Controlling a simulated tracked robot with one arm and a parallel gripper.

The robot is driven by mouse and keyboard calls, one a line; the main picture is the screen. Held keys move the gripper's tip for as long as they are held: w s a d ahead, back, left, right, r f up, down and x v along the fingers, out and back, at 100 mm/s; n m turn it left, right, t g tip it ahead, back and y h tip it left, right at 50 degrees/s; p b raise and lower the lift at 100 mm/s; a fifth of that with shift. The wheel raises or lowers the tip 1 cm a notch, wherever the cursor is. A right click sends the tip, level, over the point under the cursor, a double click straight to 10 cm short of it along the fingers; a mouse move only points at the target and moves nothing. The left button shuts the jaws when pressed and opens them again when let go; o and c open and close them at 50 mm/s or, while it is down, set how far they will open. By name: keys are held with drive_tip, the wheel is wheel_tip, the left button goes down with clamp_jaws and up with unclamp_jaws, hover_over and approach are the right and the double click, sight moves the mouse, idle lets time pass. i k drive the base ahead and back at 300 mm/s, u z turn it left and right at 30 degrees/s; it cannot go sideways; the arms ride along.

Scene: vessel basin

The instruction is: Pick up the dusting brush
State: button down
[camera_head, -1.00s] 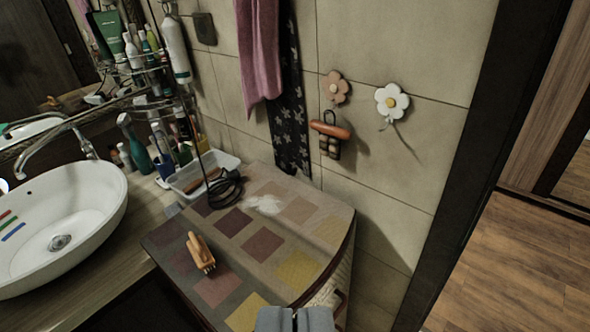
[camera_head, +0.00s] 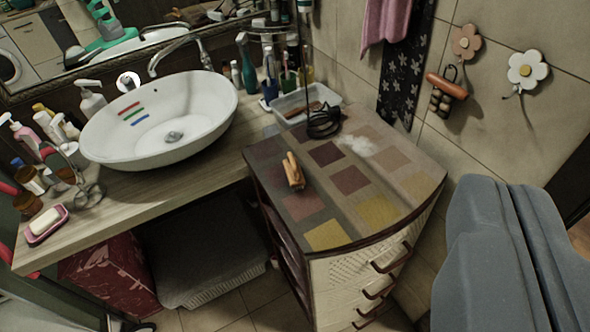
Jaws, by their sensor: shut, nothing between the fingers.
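A small brush with an orange-tan handle (camera_head: 293,171) lies on the patchwork top of a drawer cabinet (camera_head: 322,235), towards its left side. It looks like the dusting brush, though its bristles are hard to make out at this size. My grey gripper (camera_head: 508,188) fills the lower right of the picture, its two fingers together and empty. It is apart from the brush, which lies well to its left, and nothing covers the brush.
A white patch (camera_head: 360,146), a dark coiled cable (camera_head: 323,122) and a white tray (camera_head: 290,104) are at the cabinet's back. A white basin (camera_head: 150,145) and counter with bottles stand left. An orange-handled item (camera_head: 447,86) hangs on the tiled wall.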

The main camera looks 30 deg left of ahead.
sight(295, 176)
drive_tip(key=z, duration=0.15)
drive_tip(key=k, duration=0.35)
drive_tip(key=u, duration=0.65)
drive_tip(key=i, duration=1.2)
drive_tip(key=z, duration=0.6)
